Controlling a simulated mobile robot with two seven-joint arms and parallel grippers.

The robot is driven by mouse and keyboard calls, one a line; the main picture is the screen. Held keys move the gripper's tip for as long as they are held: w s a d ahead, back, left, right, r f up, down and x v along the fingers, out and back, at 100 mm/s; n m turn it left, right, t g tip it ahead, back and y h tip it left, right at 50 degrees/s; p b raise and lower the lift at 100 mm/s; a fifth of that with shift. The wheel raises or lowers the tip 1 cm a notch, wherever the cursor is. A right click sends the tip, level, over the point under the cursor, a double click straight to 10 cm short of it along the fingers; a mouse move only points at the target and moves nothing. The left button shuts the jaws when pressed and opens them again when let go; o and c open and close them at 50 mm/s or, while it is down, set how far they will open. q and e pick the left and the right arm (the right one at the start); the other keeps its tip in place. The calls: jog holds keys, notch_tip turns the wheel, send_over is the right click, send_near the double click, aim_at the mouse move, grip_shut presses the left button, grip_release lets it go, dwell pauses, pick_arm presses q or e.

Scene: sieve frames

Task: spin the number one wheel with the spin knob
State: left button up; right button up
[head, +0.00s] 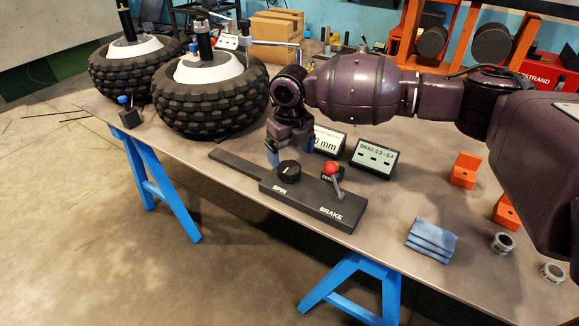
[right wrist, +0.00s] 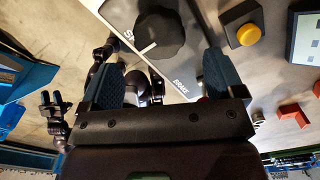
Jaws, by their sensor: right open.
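The black round spin knob (head: 289,168) sits on a dark panel (head: 262,181) marked SPIN and BRAKE at the table's front edge. My right gripper (head: 287,152) is open just behind and above the knob, its blue fingers pointing down. In the right wrist view the knob (right wrist: 158,35) shows beyond the gap between the open fingers (right wrist: 161,68), apart from them as far as I can tell. Two knobbly black tyres with white hubs, a nearer one (head: 210,104) and a farther one (head: 133,70), stand at the left. I cannot read which is number one.
A brake lever with a red ball (head: 331,168) stands right of the knob. Two display signs (head: 373,158) (head: 328,141) stand behind the panel. A folded blue cloth (head: 431,239), orange blocks (head: 465,170) and tape rolls (head: 503,243) lie to the right. A yellow button (right wrist: 247,34) shows in the wrist view.

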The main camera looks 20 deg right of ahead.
aim_at(291, 167)
notch_tip(291, 167, down, 5)
jog(key=shift+r+b, duration=0.1)
jog(key=shift+b, duration=0.2)
jog(key=shift+c, duration=0.2)
jog(key=c, duration=0.9)
